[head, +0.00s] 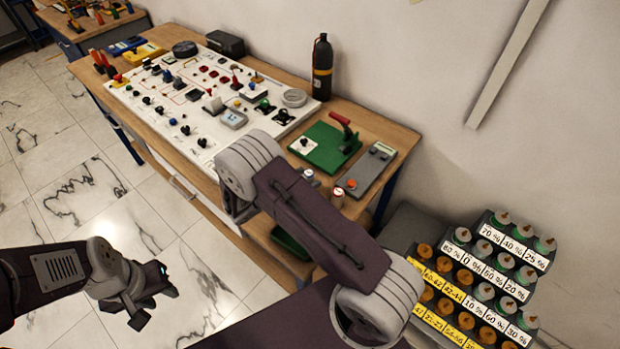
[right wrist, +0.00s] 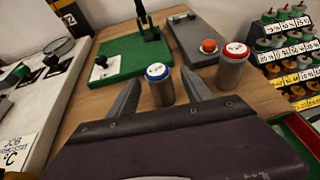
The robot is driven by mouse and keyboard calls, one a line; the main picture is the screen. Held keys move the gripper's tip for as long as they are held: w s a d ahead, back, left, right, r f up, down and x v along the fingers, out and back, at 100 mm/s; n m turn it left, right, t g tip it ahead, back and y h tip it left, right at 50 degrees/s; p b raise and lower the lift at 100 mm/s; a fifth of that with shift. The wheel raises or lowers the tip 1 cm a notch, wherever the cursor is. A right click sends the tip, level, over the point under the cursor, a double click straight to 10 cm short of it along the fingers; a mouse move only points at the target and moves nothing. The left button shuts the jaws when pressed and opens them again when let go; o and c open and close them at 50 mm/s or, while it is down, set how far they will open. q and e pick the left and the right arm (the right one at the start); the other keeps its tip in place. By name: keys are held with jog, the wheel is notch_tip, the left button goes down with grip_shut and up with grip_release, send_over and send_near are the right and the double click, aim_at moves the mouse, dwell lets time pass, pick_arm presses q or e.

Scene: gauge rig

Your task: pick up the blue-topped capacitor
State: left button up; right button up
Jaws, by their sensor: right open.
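The blue-topped capacitor (right wrist: 161,91) is a silver cylinder with a blue-rimmed white top, upright on the wooden bench. In the head view it (head: 308,176) shows just past my right arm. My right gripper (right wrist: 160,80) is open, with one finger on each side of the capacitor in the right wrist view. I cannot tell whether the fingers touch it. A red-topped capacitor (right wrist: 232,70) stands to the right, outside the fingers. My left gripper (head: 138,314) hangs over the floor at lower left, its opening unclear.
A green board (head: 325,148) with a red-handled lever and a grey box (head: 366,170) with an orange button lie behind the capacitors. The white gauge panel (head: 180,130) is to the left. A black bottle (head: 322,75) stands at the back. A stepped rack (head: 545,262) is at right.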

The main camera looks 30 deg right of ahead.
jog(key=p+x, duration=0.1)
jog(key=x, duration=0.4)
jog(key=shift+f, duration=0.15)
jog(key=shift+c, duration=1.2)
grip_shut()
notch_tip(320, 180, up, 4)
jog(key=shift+r, duration=0.1)
jog(key=s+a+r, duration=0.5)
jog(key=s+r, duration=0.2)
jog(key=s, duration=0.3)
jog(key=shift+s+b, duration=0.25)
jog(key=shift+b, duration=0.15)
